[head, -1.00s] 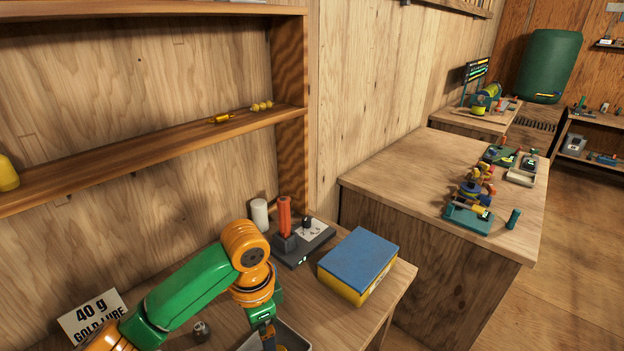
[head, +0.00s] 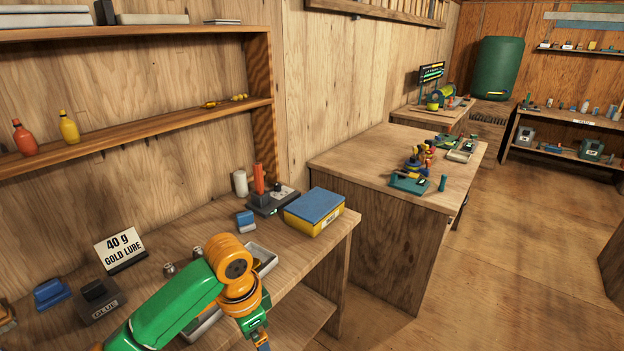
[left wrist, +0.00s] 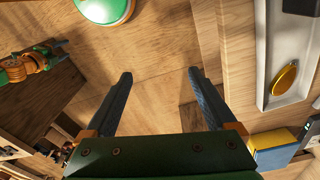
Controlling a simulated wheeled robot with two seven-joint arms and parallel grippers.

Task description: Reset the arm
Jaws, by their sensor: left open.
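My left arm comes in from the lower left in the head view, and its gripper (head: 264,345) is cut off by the bottom edge, in front of the workbench. In the left wrist view my left gripper (left wrist: 160,80) has its two dark fingers apart with nothing between them, above the wooden floor. A gold oval lure (left wrist: 284,78) lies in a pale tray (left wrist: 268,100) right of the fingers in that view. The tray (head: 262,252) is partly hidden behind my arm in the head view.
A sign (head: 121,249) reading "40 g GOLD LURE" stands on the bench. A blue-topped yellow box (head: 314,212) and a device with a red-orange handle (head: 259,180) are at the bench's right end. Open floor (head: 420,290) lies to the right.

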